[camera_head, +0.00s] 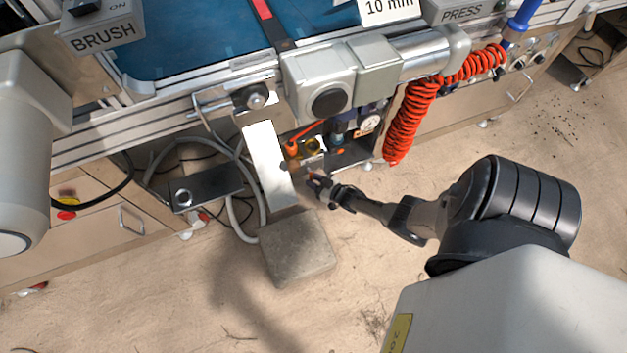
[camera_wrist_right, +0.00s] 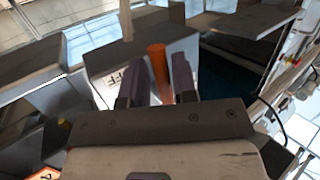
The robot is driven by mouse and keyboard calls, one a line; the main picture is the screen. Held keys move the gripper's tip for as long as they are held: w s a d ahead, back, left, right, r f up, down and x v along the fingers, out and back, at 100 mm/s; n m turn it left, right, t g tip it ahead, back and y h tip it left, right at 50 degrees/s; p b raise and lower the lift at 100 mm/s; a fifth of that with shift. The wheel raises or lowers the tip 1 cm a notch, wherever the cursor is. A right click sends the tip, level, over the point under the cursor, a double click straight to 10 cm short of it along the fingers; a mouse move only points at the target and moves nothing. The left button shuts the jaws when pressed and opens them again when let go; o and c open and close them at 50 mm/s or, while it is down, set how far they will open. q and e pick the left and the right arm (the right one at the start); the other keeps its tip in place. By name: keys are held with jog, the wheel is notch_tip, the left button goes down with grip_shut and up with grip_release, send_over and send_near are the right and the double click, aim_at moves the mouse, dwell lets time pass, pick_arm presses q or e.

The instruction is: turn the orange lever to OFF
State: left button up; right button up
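The orange lever (camera_wrist_right: 157,58) shows in the right wrist view as a rod between the two fingers of my right gripper (camera_wrist_right: 161,72). The fingers stand apart, one on each side of it; contact is unclear. A grey box with a label partly reading "FF" (camera_wrist_right: 116,82) lies behind the left finger; the rest of the label is hidden. In the head view my right gripper (camera_head: 319,184) is low in front of the machine, beside a white plate (camera_head: 268,160), and the lever cannot be made out clearly there. My left gripper is out of view.
A grey block (camera_head: 297,250) sits below the white plate. A red coiled hose (camera_head: 410,120) hangs right of the gripper. A gauge (camera_head: 369,124) and orange fittings (camera_head: 292,148) sit under the conveyor. The floor (camera_head: 480,140) to the right is mostly clear.

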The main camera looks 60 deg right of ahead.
jog(key=p+v, duration=0.5)
jog(key=v, duration=0.9)
jog(key=shift+w, duration=0.15)
